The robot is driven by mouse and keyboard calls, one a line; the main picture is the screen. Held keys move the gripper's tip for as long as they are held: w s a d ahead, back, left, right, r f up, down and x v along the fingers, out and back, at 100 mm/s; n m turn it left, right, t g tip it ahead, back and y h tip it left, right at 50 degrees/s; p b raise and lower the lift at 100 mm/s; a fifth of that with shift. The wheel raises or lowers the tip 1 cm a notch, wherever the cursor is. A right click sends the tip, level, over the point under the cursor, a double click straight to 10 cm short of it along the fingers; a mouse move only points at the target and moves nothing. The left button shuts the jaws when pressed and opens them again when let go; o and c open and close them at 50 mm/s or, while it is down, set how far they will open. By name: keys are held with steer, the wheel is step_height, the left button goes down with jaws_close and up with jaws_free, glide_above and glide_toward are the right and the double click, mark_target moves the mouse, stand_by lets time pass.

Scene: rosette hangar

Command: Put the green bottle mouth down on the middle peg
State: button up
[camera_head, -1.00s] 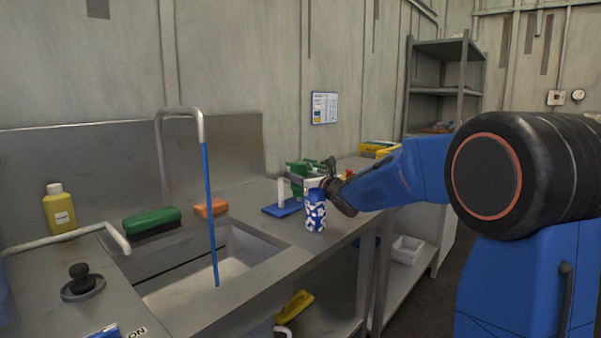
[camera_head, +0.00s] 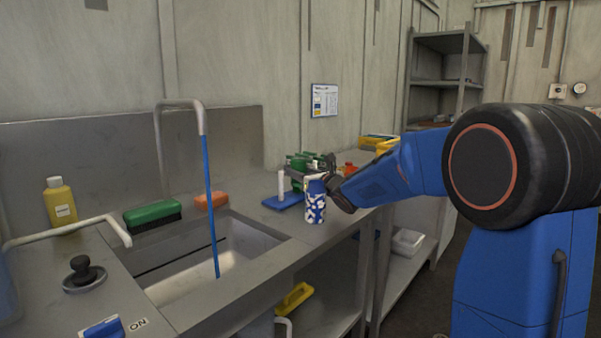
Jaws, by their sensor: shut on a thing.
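The green bottle (camera_head: 298,160) is small and partly hidden behind my gripper (camera_head: 318,170), above the far end of the counter. My gripper is shut on it; the dark and grey finger parts cover much of it, and I cannot tell which way its mouth points. A blue base (camera_head: 281,203) lies on the counter just left of my gripper. One white peg (camera_head: 282,184) stands upright on it; any other pegs are hidden behind my gripper and the cup. A blue-and-white patterned cup (camera_head: 315,203) stands in front, close to the gripper.
A sink (camera_head: 222,262) with a blue-hosed tap (camera_head: 210,205) is left of the base. A green brush (camera_head: 152,213), an orange sponge (camera_head: 211,201) and a yellow bottle (camera_head: 60,205) stand around it. Yellow things (camera_head: 385,145) lie at the back.

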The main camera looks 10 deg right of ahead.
steer(key=shift+f, duration=0.35)
steer(key=o, duration=1)
step_height(320, 180, up, 10)
stand_by(0.4)
